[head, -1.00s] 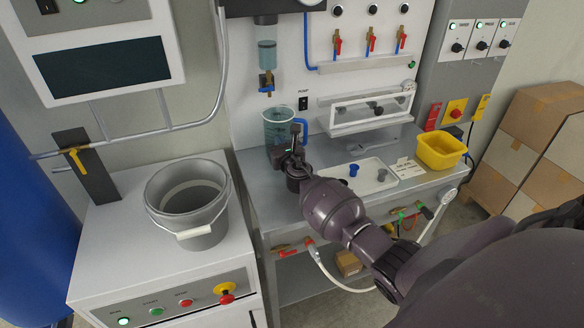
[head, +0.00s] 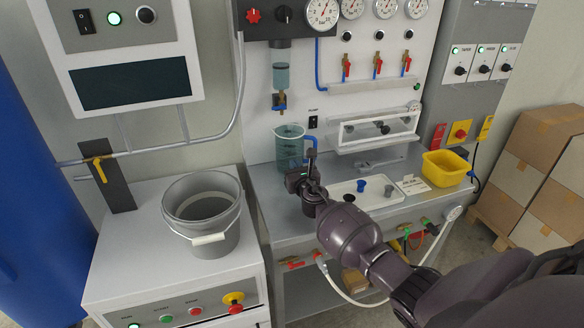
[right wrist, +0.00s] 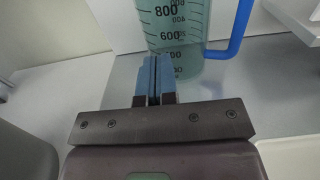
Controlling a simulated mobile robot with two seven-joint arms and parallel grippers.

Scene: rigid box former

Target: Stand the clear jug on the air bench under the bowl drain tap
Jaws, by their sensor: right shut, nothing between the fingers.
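The clear jug (head: 289,146), green-tinted with a blue handle, stands upright on the steel air bench (head: 276,203), beneath the bowl with its brass drain tap (head: 279,102). In the right wrist view the jug (right wrist: 178,28) shows its printed scale, with its blue handle to the right. My right gripper (head: 312,160) is in front of the jug, at its lower right in the head view. In the right wrist view its blue fingers (right wrist: 154,78) are together and empty, overlapping the jug's lower part; contact cannot be told. My left gripper is not in view.
A white tray (head: 345,188) with small blue and black parts lies right of my gripper. A yellow bin (head: 446,168) sits at the bench's right end. A grey bucket (head: 203,212) stands on the left cabinet. A clear-fronted white box (head: 378,131) is behind the tray.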

